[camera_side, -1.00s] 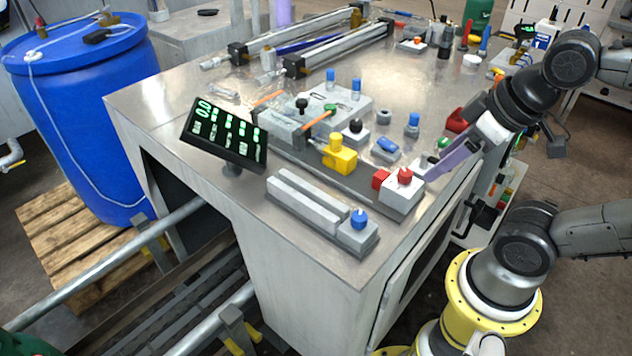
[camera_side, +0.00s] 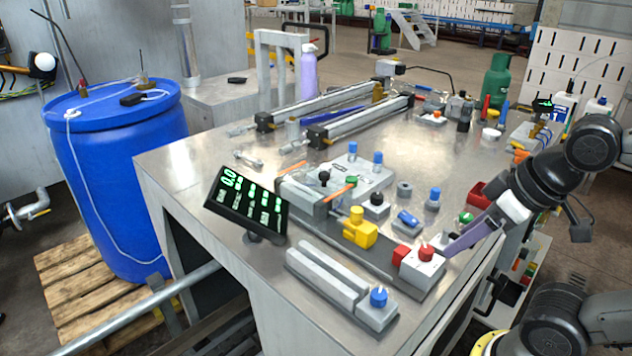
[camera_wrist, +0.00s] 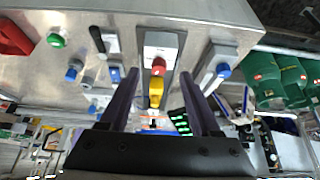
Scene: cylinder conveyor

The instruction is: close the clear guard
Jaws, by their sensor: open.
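I cannot make out a clear guard for certain in either view. My gripper (camera_side: 452,250) reaches in from the right, its purple fingers beside a grey box with a red knob (camera_side: 426,254). Whether they touch the box I cannot tell. In the wrist view my gripper (camera_wrist: 159,73) has its two fingers spread apart with nothing held between them. The red knob (camera_wrist: 158,65) and a yellow block (camera_wrist: 156,92) show in the gap. In the side view the yellow block (camera_side: 358,230) stands left of the knob box.
A black display (camera_side: 246,204) stands at the table's left edge. A grey slotted block with a blue knob (camera_side: 378,297) lies at the front. A grey fixture (camera_side: 345,180), small knobs and long rails (camera_side: 355,117) fill the table behind. A blue barrel (camera_side: 118,180) stands left.

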